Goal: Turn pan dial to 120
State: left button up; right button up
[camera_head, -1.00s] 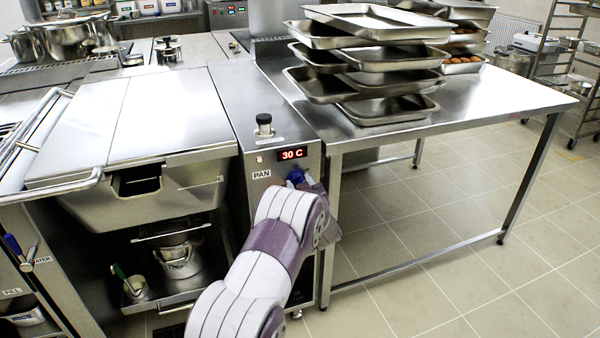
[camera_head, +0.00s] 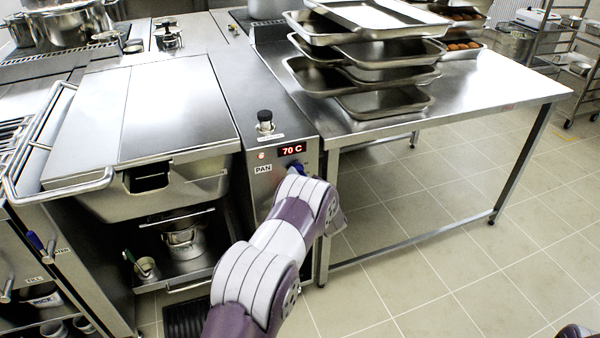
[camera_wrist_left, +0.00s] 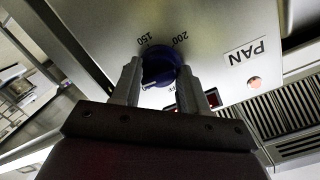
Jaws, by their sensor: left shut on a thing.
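The blue pan dial (camera_wrist_left: 160,64) sits on the steel front panel, with the marks 150 and 200 printed beside it. My left gripper (camera_wrist_left: 159,80) is shut on the dial, one finger on each side. In the head view my left arm reaches to the panel and hides most of the dial (camera_head: 295,169) and gripper. The red display (camera_head: 291,149) above the dial reads 70 C. The PAN label (camera_head: 263,169) is left of the dial; it also shows in the wrist view (camera_wrist_left: 246,52).
A lidded steel pan (camera_head: 150,110) stands left of the panel, its handle bar (camera_head: 60,187) jutting forward. A steel table (camera_head: 465,95) with stacked trays (camera_head: 385,103) adjoins the panel on the right. The tiled floor (camera_head: 420,260) in front is clear.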

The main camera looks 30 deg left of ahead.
pick_arm(q)
jog(key=shift+f+m+g+p, duration=0.1)
jog(key=shift+m+g+p, duration=0.4)
jog(key=shift+m, duration=1.5)
jog(key=shift+t+y, duration=0.3)
jog(key=o, duration=1)
jog(key=shift+o, duration=0.2)
jog(key=p+v, duration=0.1)
jog(key=v, duration=1.1)
jog(key=shift+s+d+p, duration=0.2)
jog(key=shift+d+p, duration=0.1)
